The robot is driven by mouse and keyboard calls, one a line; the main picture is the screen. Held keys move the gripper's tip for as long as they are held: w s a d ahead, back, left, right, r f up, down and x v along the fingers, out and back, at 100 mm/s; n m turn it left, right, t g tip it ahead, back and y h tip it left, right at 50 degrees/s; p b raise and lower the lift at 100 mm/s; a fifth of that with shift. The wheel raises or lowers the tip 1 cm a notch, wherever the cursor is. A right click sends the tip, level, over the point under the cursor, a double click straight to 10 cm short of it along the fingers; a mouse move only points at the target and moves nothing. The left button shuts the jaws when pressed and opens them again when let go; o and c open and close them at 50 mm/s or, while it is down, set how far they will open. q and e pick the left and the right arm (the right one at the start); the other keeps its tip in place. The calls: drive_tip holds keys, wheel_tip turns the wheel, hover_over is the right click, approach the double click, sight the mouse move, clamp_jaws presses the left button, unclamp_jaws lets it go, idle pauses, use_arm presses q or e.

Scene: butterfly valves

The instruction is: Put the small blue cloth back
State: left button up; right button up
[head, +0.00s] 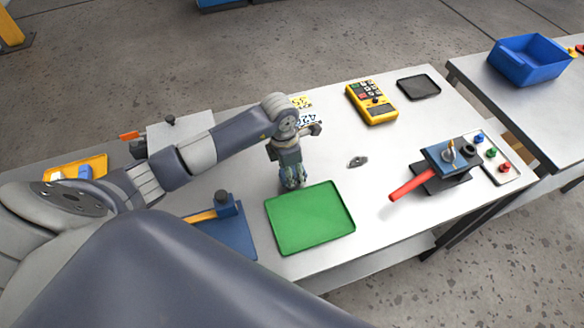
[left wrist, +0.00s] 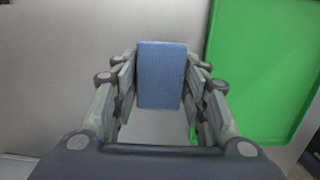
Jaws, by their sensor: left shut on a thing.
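The small blue cloth (left wrist: 162,75) is a folded blue block between the fingers of my left gripper (left wrist: 162,95) in the left wrist view. My left gripper (head: 292,182) is shut on it. In the head view the gripper points down over the white table, just beyond the back left corner of the green tray. The cloth is mostly hidden by the fingers there. The green tray (head: 310,218) is empty and also shows at the right of the left wrist view (left wrist: 262,70). My right gripper is not in view.
A yellow tray (head: 98,165) with a blue item lies at the left. A blue plate (head: 238,240) with a block stands left of the green tray. A red-handled valve (head: 410,186), a yellow meter (head: 372,103) and a dark tray (head: 418,87) are to the right. A blue bin (head: 530,62) stands on another table.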

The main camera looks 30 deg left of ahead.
use_arm(q)
drive_tip(key=shift+f, duration=0.1)
drive_tip(key=shift+f+b, duration=0.15)
drive_tip(key=shift+b, duration=0.15)
drive_tip(key=o, duration=0.7)
drive_tip(key=shift+o, duration=0.2)
drive_tip(key=shift+r, duration=0.2)
